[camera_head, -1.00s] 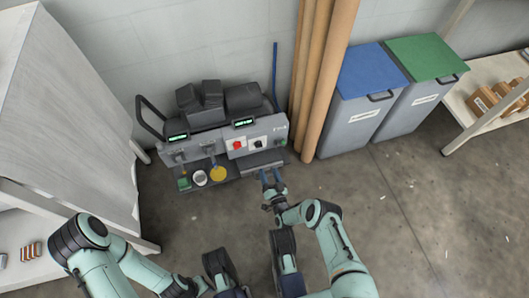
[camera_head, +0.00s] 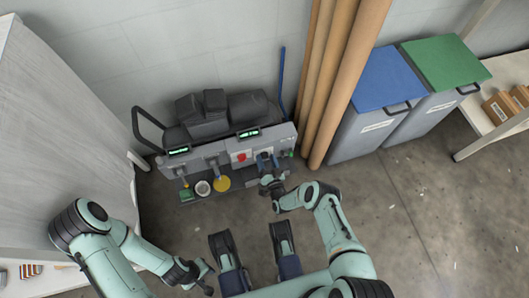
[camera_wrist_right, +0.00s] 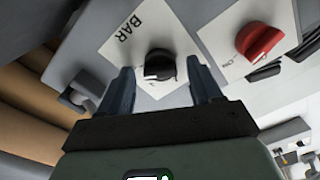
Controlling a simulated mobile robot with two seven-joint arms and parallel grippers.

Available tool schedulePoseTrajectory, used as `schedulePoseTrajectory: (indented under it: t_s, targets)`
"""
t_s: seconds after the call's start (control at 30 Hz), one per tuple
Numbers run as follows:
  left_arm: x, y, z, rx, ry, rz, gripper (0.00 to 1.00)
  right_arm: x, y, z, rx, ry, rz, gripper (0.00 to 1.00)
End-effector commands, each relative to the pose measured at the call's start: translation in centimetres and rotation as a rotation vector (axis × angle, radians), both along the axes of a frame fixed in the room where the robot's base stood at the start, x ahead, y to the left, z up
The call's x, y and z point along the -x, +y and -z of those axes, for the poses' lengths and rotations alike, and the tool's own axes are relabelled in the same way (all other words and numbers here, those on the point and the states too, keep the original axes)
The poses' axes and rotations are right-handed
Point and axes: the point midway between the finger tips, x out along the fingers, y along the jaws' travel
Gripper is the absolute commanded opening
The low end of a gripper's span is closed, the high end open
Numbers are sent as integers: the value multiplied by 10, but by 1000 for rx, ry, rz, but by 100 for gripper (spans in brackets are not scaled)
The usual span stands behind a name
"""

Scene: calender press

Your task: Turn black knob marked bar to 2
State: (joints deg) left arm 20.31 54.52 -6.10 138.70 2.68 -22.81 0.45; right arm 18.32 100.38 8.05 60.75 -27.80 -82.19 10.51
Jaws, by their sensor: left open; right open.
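The black knob (camera_wrist_right: 160,64) sits on a white plate marked BAR (camera_wrist_right: 128,38) in the right wrist view. My right gripper (camera_wrist_right: 163,80) is open, with one finger on each side of the knob in that view. Whether the fingers touch the knob I cannot tell. In the head view my right gripper (camera_head: 265,160) is at the press's front panel (camera_head: 215,157) and hides the knob. My left gripper (camera_head: 207,279) is open and empty, low in front of the press, away from the panel.
A red knob (camera_wrist_right: 259,41) is beside the BAR plate; it also shows in the head view (camera_head: 241,157). Brown rolls (camera_head: 335,80) stand right of the press. The floor in front is clear.

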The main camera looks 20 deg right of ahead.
Motion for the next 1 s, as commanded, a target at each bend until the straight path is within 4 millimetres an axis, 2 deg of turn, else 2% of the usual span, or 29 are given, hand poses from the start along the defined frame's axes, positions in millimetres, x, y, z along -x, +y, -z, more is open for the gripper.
schedulePoseTrajectory:
  t_s: [0.23, 0.27, 0.4, 0.43, 0.77, 1.0]
  targets:
    - [0, 0, 0, 0, 1, -1, 43, 1, 0, 0, 0, 0, 0, 64]
    - [0, 0, 0, 0, 1, -1, 43, 1, 0, 0, 0, 0, 0, 61]
    - [0, 0, 0, 0, 1, 0, 43, 0, 0, 0, 0, 0, 0, 15]
    - [0, 0, 0, 0, 1, 0, 43, 0, 0, 0, 0, 0, 0, 8]
    - [-1, 0, -1, 0, -2, 1, 43, 0, 1, 0, 32, -2, -1, 8]
    - [-5, -1, -2, -1, -16, 1, 43, 0, 2, -1, 162, -7, -2, 8]
